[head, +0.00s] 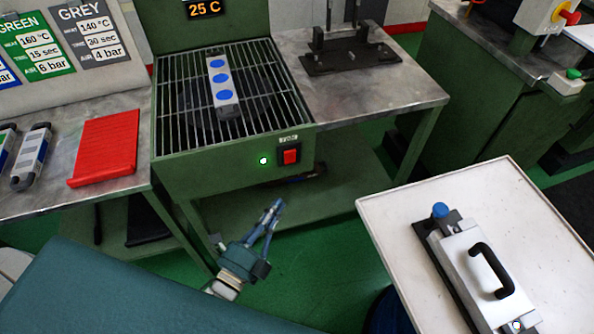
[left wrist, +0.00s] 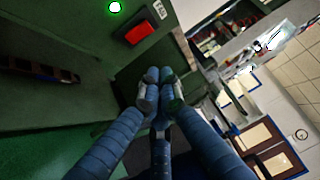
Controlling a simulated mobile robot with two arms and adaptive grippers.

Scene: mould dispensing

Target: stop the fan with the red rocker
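The red rocker (head: 290,156) is on the front panel of the green fan bench (head: 222,165), under a small label. A green lamp (head: 263,161) glows to its left. In the left wrist view the red rocker (left wrist: 137,32) is at upper left, with the lit lamp (left wrist: 115,7) beside it. My left gripper (head: 277,205) is below and in front of the panel, apart from the rocker. In the left wrist view its blue fingers (left wrist: 160,88) meet at the tips, with nothing between them. My right gripper is in neither view.
A grey bar with blue discs (head: 222,82) lies on the fan grille (head: 180,95). The display (head: 204,8) reads 25 C. A red tray (head: 106,147) is on the left bench. A white table (head: 395,215) with a handled metal mould (head: 470,262) stands at right.

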